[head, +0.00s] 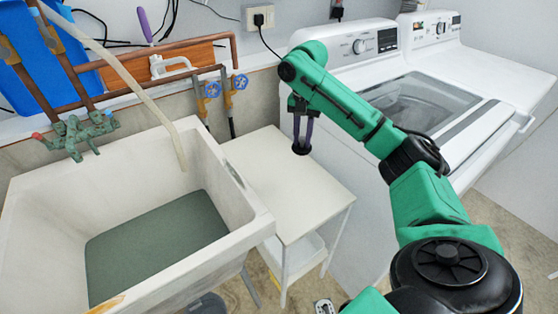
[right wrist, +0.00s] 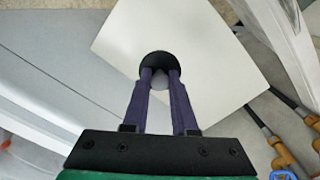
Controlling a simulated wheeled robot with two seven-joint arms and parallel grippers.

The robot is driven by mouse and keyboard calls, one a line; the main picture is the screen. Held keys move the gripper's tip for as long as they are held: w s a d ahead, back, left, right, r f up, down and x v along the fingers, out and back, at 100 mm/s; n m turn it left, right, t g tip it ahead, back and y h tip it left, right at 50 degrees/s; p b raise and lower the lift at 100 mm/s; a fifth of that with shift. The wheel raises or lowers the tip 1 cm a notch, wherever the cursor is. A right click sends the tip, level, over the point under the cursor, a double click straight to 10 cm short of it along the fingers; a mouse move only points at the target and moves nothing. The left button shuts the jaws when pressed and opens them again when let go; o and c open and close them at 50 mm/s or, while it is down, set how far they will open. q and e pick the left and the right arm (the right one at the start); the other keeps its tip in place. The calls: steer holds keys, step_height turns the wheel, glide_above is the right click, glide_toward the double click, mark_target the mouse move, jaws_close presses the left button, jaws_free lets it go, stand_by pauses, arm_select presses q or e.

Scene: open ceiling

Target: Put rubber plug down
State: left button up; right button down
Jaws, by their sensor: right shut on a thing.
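The black rubber plug (head: 301,150) is a small dark disc at the tips of my right gripper (head: 302,141), which points down with its purple fingers shut on it. In the right wrist view the plug (right wrist: 153,59) shows dark between and beyond the fingertips (right wrist: 160,72). It is over the white side table (head: 265,180), toward the back right of its top. I cannot tell whether the plug touches the tabletop. The table's pale top also shows in the right wrist view (right wrist: 215,45). My left gripper is not in view.
A deep utility sink (head: 262,218) with a dark floor stands left of the table. A white washer (head: 345,200) stands close on the right, with another appliance (head: 480,70) beyond. Pipes with blue valves (head: 240,81) run behind. The tabletop is otherwise bare.

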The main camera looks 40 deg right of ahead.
mark_target(304, 149)
steer(key=f, duration=0.1)
steer(key=s+f, duration=0.1)
steer(key=f, duration=0.1)
steer(key=s+f, duration=0.1)
steer(key=f, duration=1.4)
steer(key=shift+w, duration=0.3)
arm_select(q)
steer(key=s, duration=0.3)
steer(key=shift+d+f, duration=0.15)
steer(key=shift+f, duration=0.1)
arm_select(e)
steer(key=shift+w+f, duration=0.1)
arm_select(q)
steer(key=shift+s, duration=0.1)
arm_select(e)
steer(key=c, duration=0.7)
jaws_free()
step_height(304, 149, up, 12)
steer(key=shift+r, duration=0.15)
